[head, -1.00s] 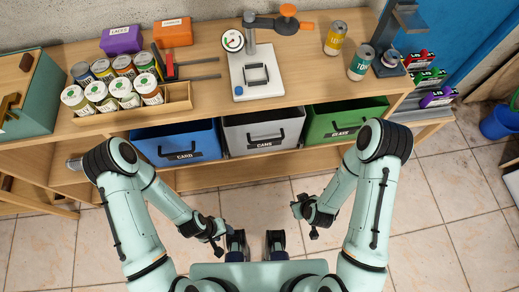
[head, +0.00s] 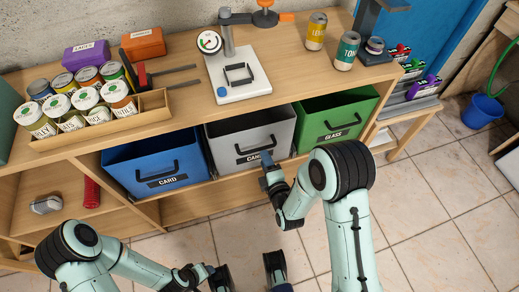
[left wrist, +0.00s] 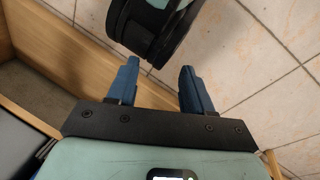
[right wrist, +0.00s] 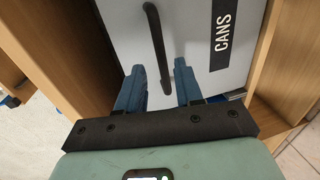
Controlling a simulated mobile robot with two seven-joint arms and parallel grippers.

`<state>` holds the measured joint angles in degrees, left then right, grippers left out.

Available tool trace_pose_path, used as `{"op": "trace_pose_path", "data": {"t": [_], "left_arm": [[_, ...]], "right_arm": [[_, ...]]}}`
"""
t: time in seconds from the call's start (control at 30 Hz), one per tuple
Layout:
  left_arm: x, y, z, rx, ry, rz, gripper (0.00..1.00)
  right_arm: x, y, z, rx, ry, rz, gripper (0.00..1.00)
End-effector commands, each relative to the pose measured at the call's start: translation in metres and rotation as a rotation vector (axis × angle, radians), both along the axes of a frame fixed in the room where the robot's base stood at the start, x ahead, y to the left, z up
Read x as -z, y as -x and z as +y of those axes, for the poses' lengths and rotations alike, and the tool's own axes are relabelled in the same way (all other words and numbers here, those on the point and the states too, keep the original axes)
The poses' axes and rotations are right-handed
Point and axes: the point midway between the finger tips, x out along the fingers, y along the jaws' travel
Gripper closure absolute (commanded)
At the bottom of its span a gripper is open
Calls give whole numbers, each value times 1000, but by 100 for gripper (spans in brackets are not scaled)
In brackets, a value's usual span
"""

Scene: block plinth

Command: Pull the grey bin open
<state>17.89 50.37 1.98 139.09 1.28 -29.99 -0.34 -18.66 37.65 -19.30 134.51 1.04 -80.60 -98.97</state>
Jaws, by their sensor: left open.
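The grey bin (head: 221,143) sits in its bay under the bench top, between a blue bin and a green bin. Its front has a black handle (head: 257,147) and a CANS label. My right gripper (head: 267,158) is in front of it, covering part of the label. In the right wrist view, the right gripper (right wrist: 158,74) is open, and the handle (right wrist: 154,42) runs down between its fingers in the picture. I cannot tell whether they touch. My left gripper (left wrist: 160,75) is open and empty, low over the floor, left of my right arm.
The blue CARD bin (head: 125,168) and green GLASS bin (head: 310,124) flank the grey one. The bench top (head: 185,108) holds a can rack, a dial stand (head: 240,88) and two cans. Tiled floor (head: 430,200) is clear at right. A blue bucket (head: 482,111) stands far right.

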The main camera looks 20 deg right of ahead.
Motion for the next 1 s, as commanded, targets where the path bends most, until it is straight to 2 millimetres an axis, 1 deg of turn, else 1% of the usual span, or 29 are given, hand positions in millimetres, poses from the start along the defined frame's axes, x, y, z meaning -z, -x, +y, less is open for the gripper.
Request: {"op": "trace_pose_path", "data": {"t": [0.03,0.1,0.2,0.3,0.4,0.5,0.73,0.77,0.8,0.87,1.0], "left_arm": [[3,-3,1,-3,-4,-6,49],[5,-6,3,-7,-7,-15,49],[8,-9,5,-11,-13,-25,49],[10,-13,7,-15,-17,-33,49],[11,-15,8,-16,-19,-39,49],[12,-16,8,-17,-20,-41,49],[11,-16,8,-17,-20,-41,49],[11,-16,8,-17,-20,-41,49],[11,-16,8,-17,-20,-41,49],[11,-16,8,-17,-20,-41,49],[11,-16,8,-17,-20,-41,49]], "right_arm": [[3,-11,0,1,0,-3,64],[7,-25,0,1,0,-1,64],[10,-41,1,1,-1,0,64],[13,-53,2,0,0,1,64],[14,-60,2,0,-1,2,64],[14,-63,2,0,-1,3,64],[14,-64,2,0,-1,3,64],[14,-64,2,0,-1,3,68],[14,-64,2,0,-1,3,81],[14,-64,2,0,-1,3,100],[14,-64,2,0,-1,3,100]]}}
